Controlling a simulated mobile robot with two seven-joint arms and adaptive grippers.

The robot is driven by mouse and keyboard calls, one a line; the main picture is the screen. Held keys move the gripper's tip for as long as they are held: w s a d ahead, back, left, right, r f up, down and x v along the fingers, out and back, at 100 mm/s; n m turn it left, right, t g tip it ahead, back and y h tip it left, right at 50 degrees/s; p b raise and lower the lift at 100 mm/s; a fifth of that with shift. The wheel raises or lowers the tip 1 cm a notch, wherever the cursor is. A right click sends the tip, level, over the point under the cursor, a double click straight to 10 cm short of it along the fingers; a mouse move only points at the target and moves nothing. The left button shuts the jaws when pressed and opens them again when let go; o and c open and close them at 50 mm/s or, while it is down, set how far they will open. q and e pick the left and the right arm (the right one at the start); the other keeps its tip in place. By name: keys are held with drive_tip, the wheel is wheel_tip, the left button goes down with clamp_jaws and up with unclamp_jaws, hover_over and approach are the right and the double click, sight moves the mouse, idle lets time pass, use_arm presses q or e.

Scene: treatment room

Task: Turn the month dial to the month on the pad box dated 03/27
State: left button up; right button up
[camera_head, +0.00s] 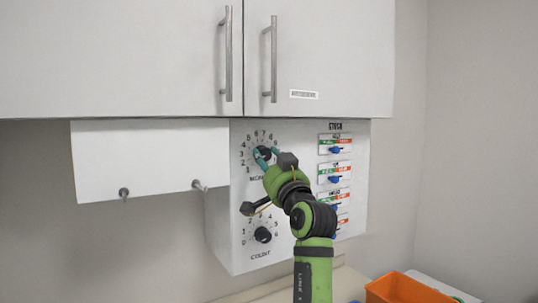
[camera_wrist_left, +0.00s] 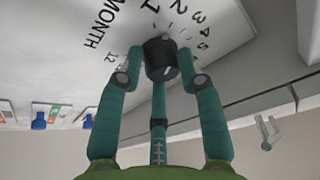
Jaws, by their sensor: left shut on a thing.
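The month dial is a black knob (camera_head: 264,153) on the upper left of a white wall panel (camera_head: 219,215), ringed by numbers. My left gripper (camera_head: 263,158) is at this knob. In the left wrist view its teal fingers (camera_wrist_left: 160,80) are closed around the black knob (camera_wrist_left: 160,52), with "MONTH", 12 and 1 to 5 printed nearby. The fingers and the viewing angle hide where the knob points. No pad box with a date can be made out in either view. My right gripper is not in view.
Below is a black COUNT knob (camera_head: 263,234). Blue sliders (camera_head: 335,150) line the panel's right side under "STOCK". White cabinets (camera_head: 330,50) with bar handles overhang the panel. A white board (camera_head: 150,160) with two pegs is at left. An orange bin (camera_head: 400,289) is lower right.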

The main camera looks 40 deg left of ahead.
use_arm(q)
drive_tip(key=m+p, duration=0.1)
drive_tip(key=r+m+t+h+p, duration=0.1)
drive_tip(key=m+p, duration=0.1)
drive_tip(key=m+t+p, duration=0.1)
drive_tip(key=m, duration=0.1)
drive_tip(key=shift+s+r, duration=0.3)
drive_tip(key=shift+r, duration=0.05)
drive_tip(key=shift+f+m+t+h+p, duration=0.15)
drive_tip(key=shift+m+t+h+p, duration=0.15)
drive_tip(key=shift+m+h+p, duration=0.65)
drive_tip(key=shift+m, duration=0.25)
drive_tip(key=o, duration=1.1)
drive_tip(key=shift+f, duration=0.1)
drive_tip(key=shift+w+f, duration=0.15)
drive_tip(key=shift+f, duration=0.05)
